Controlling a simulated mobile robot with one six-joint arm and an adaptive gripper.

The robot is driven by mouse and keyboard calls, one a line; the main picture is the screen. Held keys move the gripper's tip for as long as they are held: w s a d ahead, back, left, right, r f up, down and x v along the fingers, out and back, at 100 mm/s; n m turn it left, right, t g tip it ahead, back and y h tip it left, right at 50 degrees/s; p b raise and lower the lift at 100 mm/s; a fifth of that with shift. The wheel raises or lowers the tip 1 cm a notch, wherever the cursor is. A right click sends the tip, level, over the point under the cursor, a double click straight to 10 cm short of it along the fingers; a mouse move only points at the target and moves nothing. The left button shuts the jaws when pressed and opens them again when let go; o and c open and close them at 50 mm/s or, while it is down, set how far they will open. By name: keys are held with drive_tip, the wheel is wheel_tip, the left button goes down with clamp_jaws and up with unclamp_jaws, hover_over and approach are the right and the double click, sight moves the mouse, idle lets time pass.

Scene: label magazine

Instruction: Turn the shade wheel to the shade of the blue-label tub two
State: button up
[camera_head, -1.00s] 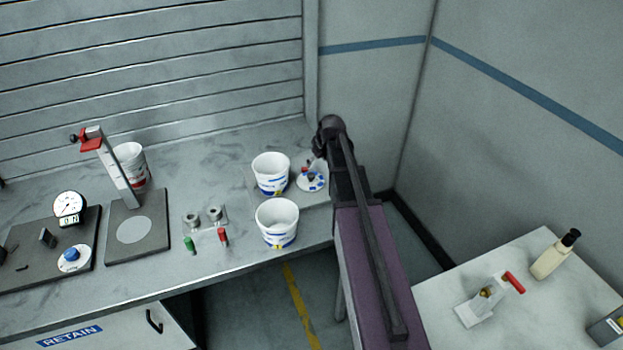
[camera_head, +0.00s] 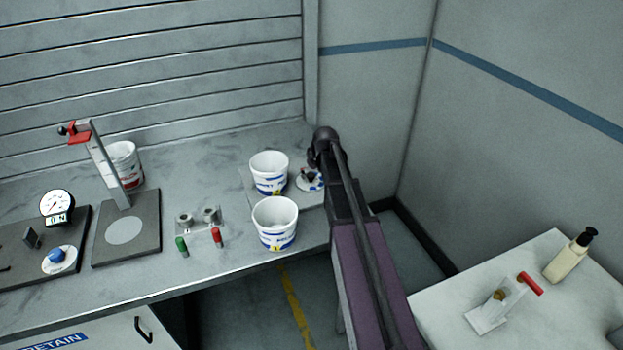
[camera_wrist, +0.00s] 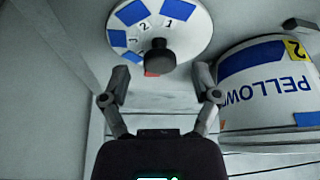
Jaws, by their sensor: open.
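The shade wheel (camera_wrist: 186,38) is a white disc with blue patches, the numbers 1, 2 and 3, and a black knob (camera_wrist: 159,58) at its centre. A red mark (camera_wrist: 151,74) shows at its edge by the knob. In the head view the wheel (camera_head: 301,184) is partly hidden by my arm. My gripper (camera_wrist: 160,86) is open and empty, its fingertips apart on either side below the knob in the wrist view. The blue-label tub two (camera_wrist: 262,102), with a yellow 2 tag and upside-down lettering, stands right of the wheel there.
Two white blue-label tubs (camera_head: 269,165) (camera_head: 275,215) stand close beside the wheel. A red-label tub (camera_head: 124,160), a stand (camera_head: 150,225), a dial gauge (camera_head: 56,205) and small green and red handled tools (camera_head: 216,238) are to the left. A side table (camera_head: 440,310) is at right.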

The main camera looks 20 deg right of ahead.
drive_tip(key=shift+w+f, duration=0.15)
drive_tip(key=shift+f, duration=0.3)
clamp_jaws()
